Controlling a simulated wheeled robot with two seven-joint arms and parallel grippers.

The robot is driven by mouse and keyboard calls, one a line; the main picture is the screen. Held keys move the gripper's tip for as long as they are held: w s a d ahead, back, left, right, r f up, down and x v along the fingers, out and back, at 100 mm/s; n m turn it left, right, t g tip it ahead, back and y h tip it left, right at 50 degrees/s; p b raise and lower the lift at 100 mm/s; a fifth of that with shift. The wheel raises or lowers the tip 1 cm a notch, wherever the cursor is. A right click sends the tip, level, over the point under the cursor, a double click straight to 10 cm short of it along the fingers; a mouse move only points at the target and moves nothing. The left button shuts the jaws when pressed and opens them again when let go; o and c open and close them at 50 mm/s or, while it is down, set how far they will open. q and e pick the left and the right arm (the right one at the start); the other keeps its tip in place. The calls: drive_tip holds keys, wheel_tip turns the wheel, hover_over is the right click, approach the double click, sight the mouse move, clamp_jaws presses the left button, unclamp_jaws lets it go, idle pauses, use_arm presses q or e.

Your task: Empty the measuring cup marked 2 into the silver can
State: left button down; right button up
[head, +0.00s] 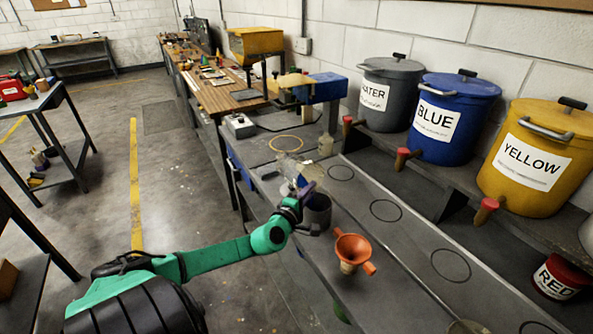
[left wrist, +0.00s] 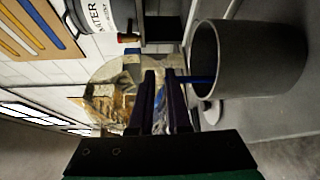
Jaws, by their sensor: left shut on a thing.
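My left gripper (head: 304,193) is shut on a clear measuring cup (head: 296,168), which is held beside and just behind the silver can. The cup looks tilted, but its number and contents cannot be made out. In the left wrist view the fingers (left wrist: 161,85) grip near the clear cup (left wrist: 112,88). The silver can (head: 319,215) is a dull grey vessel standing on the bench, its mouth partly hidden by the gripper. In the left wrist view the can (left wrist: 262,62) is large, right beside the fingers. My right gripper is not in view.
An orange funnel (head: 353,250) stands just in front of the can on the bench. Water (head: 389,94), blue (head: 453,118) and yellow (head: 538,158) tanks with taps line the shelf at right. Black-ringed spots beside are empty.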

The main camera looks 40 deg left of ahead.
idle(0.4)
use_arm(q)
drive_tip(key=shift+f+m+b, duration=0.25)
drive_tip(key=shift+m+b, duration=0.15)
drive_tip(key=shift+b, duration=0.15)
drive_tip(key=shift+r+t, duration=0.2)
drive_tip(key=shift+t, duration=0.1)
idle(0.5)
